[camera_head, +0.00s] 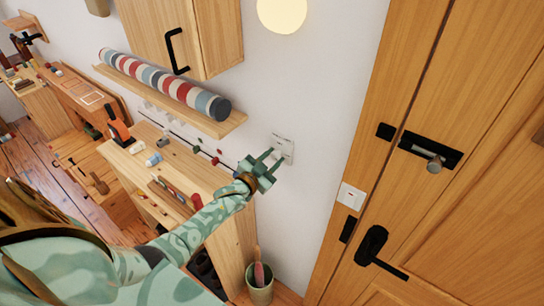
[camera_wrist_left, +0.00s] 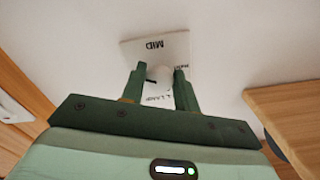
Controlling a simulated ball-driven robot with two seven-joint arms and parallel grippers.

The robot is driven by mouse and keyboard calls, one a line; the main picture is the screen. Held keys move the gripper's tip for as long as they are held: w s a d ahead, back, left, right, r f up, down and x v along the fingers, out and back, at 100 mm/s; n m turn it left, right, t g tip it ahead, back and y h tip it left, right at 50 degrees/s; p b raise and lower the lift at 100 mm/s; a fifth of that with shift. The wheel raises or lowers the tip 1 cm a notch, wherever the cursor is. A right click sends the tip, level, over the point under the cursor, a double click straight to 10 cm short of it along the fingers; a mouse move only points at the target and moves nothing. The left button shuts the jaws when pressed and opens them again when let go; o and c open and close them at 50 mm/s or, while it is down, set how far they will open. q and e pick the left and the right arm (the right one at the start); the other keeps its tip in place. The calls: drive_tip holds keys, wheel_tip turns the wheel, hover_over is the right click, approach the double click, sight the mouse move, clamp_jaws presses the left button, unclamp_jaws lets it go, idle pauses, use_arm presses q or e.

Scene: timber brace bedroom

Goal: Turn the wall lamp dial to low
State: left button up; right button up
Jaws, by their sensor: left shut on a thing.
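The dial plate (camera_head: 284,148) is a small white panel on the wall, below the round glowing wall lamp (camera_head: 282,14). In the left wrist view the plate (camera_wrist_left: 160,46) shows MID upside down at its far edge, with other lettering partly hidden. The pale round dial knob (camera_wrist_left: 159,74) sits between the two green fingers of my left gripper (camera_wrist_left: 160,76). The gripper (camera_head: 275,158) is shut on the knob, against the wall. A dark mark shows on the left side of the knob. My right gripper is in neither view.
A wooden shelf (camera_head: 226,123) with a striped roll (camera_head: 165,84) is up and left of the dial. A workbench (camera_head: 165,165) with tools stands below it. A white switch (camera_head: 351,196) and a wooden door (camera_head: 450,220) are to the right. Bare wall surrounds the plate.

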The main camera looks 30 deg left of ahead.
use_arm(q)
drive_tip(key=shift+n+p, duration=0.5)
drive_tip(key=shift+n, duration=1.6)
drive_tip(key=shift+f, duration=0.1)
drive_tip(key=o, duration=0.9)
drive_tip(key=shift+s, duration=0.1)
drive_tip(key=s, duration=1)
drive_tip(key=s+a, duration=0.1)
drive_tip(key=s, duration=0.5)
drive_tip(key=shift+a, duration=0.1)
